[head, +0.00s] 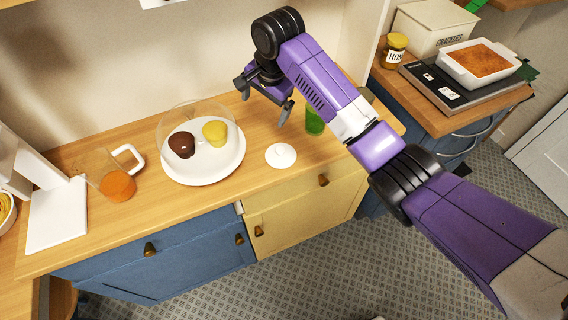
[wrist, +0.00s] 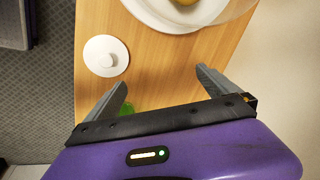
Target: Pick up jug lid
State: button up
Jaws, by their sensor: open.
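The jug lid (head: 281,155) is a white round disc with a small knob, lying flat on the wooden counter to the right of the domed plate. It also shows in the wrist view (wrist: 106,56), at the upper left, ahead of the left finger. My gripper (head: 264,103) is open and empty above the back of the counter, up and to the left of the lid and apart from it. In the wrist view both fingers of my gripper (wrist: 166,88) stand wide apart with bare counter between them. A glass jug (head: 112,178) with orange liquid stands at the left.
A white plate (head: 207,176) under a clear dome holds a brown and a yellow item. A green glass (head: 315,122) stands behind the lid, close to my arm. The counter's front edge (head: 290,178) is near the lid. Bare wood surrounds the lid.

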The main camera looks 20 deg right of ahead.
aim_at(282, 148)
jog(key=s+f+m+g, duration=0.1)
jog(key=s, duration=0.1)
jog(key=s+d+m+g, duration=0.1)
jog(key=s, duration=0.1)
jog(key=s+f+g, duration=0.1)
jog(key=s, duration=0.2)
jog(key=shift+s+d+f+m+h, duration=0.1)
jog(key=shift+d+f+m+h, duration=0.2)
jog(key=shift+f+m, duration=0.1)
jog(key=shift+a+f, duration=0.1)
jog(key=shift+s+f+p, duration=0.1)
jog(key=shift+f+p, duration=0.65)
jog(key=shift+f, duration=3.05)
jog(key=shift+r, duration=0.1)
jog(key=c, duration=1.4)
